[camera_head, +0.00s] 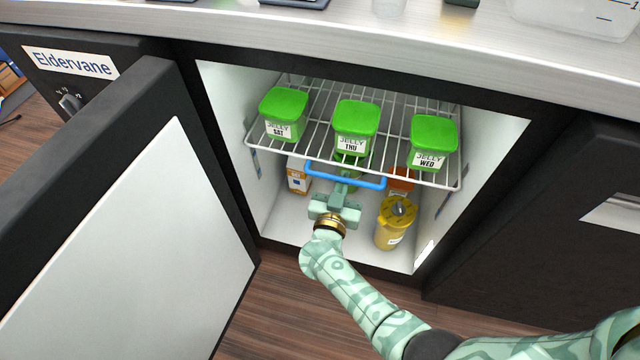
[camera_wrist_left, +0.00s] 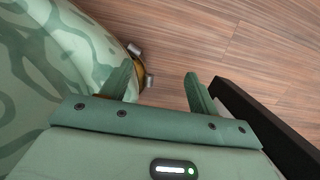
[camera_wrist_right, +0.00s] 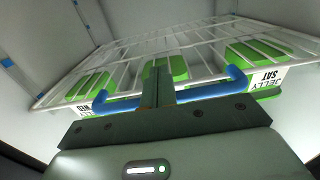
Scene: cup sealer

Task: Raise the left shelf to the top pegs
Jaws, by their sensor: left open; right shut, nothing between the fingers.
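The left shelf is a white wire rack (camera_head: 315,125) in the open cabinet, with a blue handle (camera_head: 345,180) on its front edge. Three green-lided jelly tubs stand on it: SAT (camera_head: 284,113), THU (camera_head: 355,128) and WED (camera_head: 432,140). My right gripper (camera_head: 347,172) is at the middle of the handle, shut and empty. In the right wrist view its closed fingers (camera_wrist_right: 158,85) overlap the blue handle (camera_wrist_right: 205,90); contact is unclear. Blue marks, perhaps pegs, show on the wall (camera_wrist_right: 6,63). My left gripper (camera_wrist_left: 160,80) is open and empty above the floor, outside the head view.
Below the rack stand a yellow lidded jar (camera_head: 394,225), an orange-and-white carton (camera_head: 298,176) and an orange item (camera_head: 401,182). The open door (camera_head: 150,240) takes up the left side. The countertop (camera_head: 400,40) overhangs the cabinet.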

